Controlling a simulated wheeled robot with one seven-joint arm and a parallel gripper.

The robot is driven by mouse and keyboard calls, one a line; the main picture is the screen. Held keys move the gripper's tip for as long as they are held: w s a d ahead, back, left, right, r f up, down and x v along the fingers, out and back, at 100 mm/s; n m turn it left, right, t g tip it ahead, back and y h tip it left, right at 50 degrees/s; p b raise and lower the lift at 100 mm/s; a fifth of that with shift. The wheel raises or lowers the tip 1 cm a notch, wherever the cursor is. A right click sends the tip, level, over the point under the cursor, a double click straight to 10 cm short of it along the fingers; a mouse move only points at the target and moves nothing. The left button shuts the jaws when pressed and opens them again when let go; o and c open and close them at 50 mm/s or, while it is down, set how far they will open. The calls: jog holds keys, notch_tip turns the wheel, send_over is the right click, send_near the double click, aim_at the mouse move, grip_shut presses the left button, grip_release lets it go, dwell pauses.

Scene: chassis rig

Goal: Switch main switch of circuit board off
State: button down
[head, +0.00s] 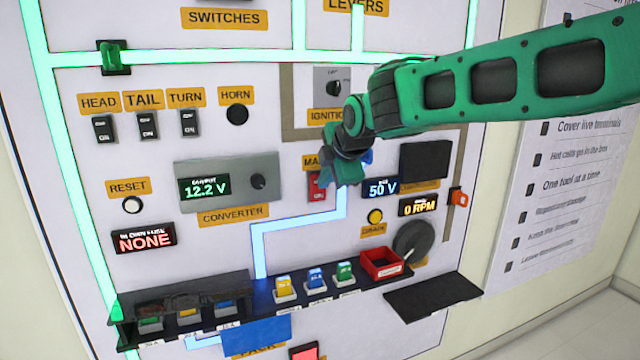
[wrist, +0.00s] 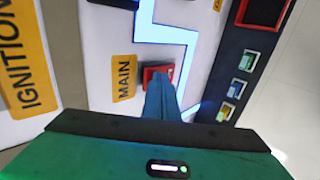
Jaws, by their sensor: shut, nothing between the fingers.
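The main switch (head: 317,187) is a red unit on the white circuit board (head: 225,240), below the partly covered MAIN label. In the wrist view the red main switch (wrist: 149,73) sits beside the yellow MAIN label (wrist: 123,78). My gripper (head: 347,180) is shut and empty, just right of the switch in the head view. In the wrist view its closed blue fingertips (wrist: 160,82) overlap the switch and hide part of it. I cannot tell whether they touch it. The switch's rocker position is not readable.
An ignition knob (head: 334,87) is above the switch. The converter panel (head: 227,187) is to the left. A 50 V display (head: 382,188) and a yellow button (head: 375,216) are to the right. A dark shelf (head: 325,291) with coloured blocks and a red bin (head: 381,264) juts out below.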

jog(key=shift+w+a, duration=0.1)
jog(key=shift+a, duration=0.05)
jog(key=shift+r, duration=0.1)
jog(key=shift+r, duration=0.7)
